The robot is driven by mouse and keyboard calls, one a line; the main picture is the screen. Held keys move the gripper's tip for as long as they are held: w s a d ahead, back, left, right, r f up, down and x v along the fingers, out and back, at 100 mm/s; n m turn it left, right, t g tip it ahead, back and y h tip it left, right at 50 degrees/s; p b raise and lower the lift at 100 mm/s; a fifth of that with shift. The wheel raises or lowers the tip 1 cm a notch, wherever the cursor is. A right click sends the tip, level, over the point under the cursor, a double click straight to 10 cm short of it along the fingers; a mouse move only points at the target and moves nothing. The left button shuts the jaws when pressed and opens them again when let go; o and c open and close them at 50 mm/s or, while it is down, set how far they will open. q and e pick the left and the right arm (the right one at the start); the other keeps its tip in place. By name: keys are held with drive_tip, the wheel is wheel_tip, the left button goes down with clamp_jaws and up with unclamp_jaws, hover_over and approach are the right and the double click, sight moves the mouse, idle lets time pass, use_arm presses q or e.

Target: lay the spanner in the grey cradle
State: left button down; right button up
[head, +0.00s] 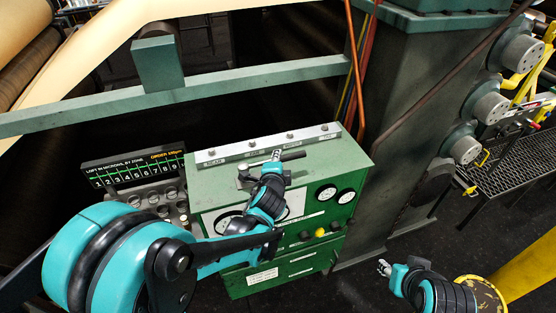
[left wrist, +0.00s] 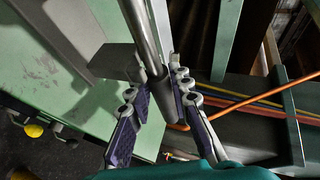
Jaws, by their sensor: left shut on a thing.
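My left gripper (head: 276,157) is over the top of the green console, shut on the spanner (head: 294,156). The spanner shows in the head view as a dark bar across the fingertips. In the left wrist view (left wrist: 162,90) its dark grip is between the fingers, and a bright metal shaft (left wrist: 141,28) runs up from it. A flat grey plate (left wrist: 116,62) lies beside the shaft; I cannot tell whether it is part of the spanner or of the cradle. The grey cradle is not clearly identifiable. My right gripper (head: 384,268) is low at the right, away from the console; its finger opening is unclear.
The green console (head: 335,172) carries a labelled pale rail (head: 225,153) with several studs along its back edge. Gauges and knobs are on its front. A numbered display (head: 130,170) stands to its left. A large green machine column (head: 400,90) rises behind right, with orange cables beside it.

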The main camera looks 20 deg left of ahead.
use_arm(q)
drive_tip(key=shift+f+b, duration=0.4)
drive_tip(key=c, duration=0.6)
unclamp_jaws()
drive_tip(key=shift+c, duration=0.2)
drive_tip(key=shift+s, duration=0.1)
drive_tip(key=p+v, duration=0.3)
drive_tip(key=v, duration=0.4)
drive_tip(key=shift+s+r, duration=0.2)
drive_tip(key=shift+s, duration=0.15)
idle(0.8)
idle(0.5)
